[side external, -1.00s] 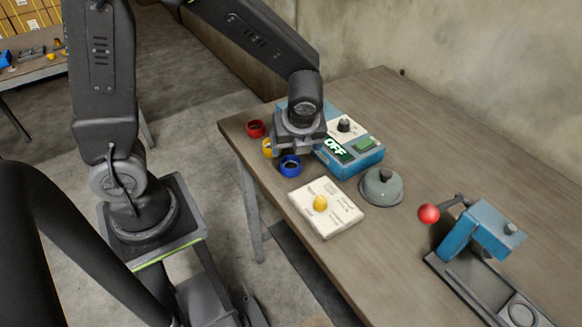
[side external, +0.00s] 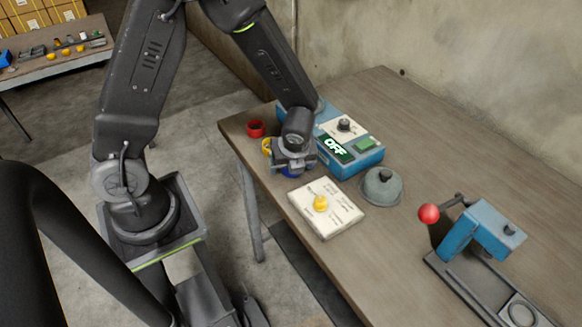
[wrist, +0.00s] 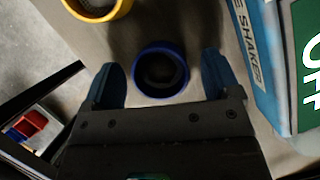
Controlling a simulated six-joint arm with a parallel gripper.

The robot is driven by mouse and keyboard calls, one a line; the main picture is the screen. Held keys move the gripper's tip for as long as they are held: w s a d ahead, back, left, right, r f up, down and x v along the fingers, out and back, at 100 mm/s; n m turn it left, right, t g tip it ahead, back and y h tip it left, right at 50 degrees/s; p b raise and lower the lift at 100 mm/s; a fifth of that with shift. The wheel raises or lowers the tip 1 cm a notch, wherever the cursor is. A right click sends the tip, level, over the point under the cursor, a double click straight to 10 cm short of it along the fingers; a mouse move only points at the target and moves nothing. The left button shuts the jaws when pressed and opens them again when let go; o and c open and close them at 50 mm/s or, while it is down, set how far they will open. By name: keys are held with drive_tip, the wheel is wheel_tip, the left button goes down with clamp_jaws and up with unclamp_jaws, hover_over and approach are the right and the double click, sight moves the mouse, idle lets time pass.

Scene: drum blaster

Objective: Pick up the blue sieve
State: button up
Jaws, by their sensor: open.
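The blue sieve (wrist: 161,70) is a round ring with a dark inside, standing on the table. In the wrist view it lies between the two open fingers of my gripper (wrist: 163,82), with a gap on each side. In the side external view my gripper (side external: 293,168) is right over the sieve and hides most of it; only a bit of blue (side external: 288,173) shows under the gripper. I cannot tell the exact height of the fingers above the table.
A yellow sieve (side external: 266,146) and a red sieve (side external: 256,128) stand beside the blue one. A blue shaker machine (side external: 364,159) reading OFF stands close on the right. A white box with a yellow knob (side external: 328,214), a grey lid (side external: 382,187) and a blue lever press (side external: 472,232) stand farther right.

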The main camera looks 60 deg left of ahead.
drive_tip(key=shift+c, duration=0.3)
drive_tip(key=c, duration=1)
drive_tip(key=shift+o, duration=0.2)
drive_tip(key=shift+r, duration=0.15)
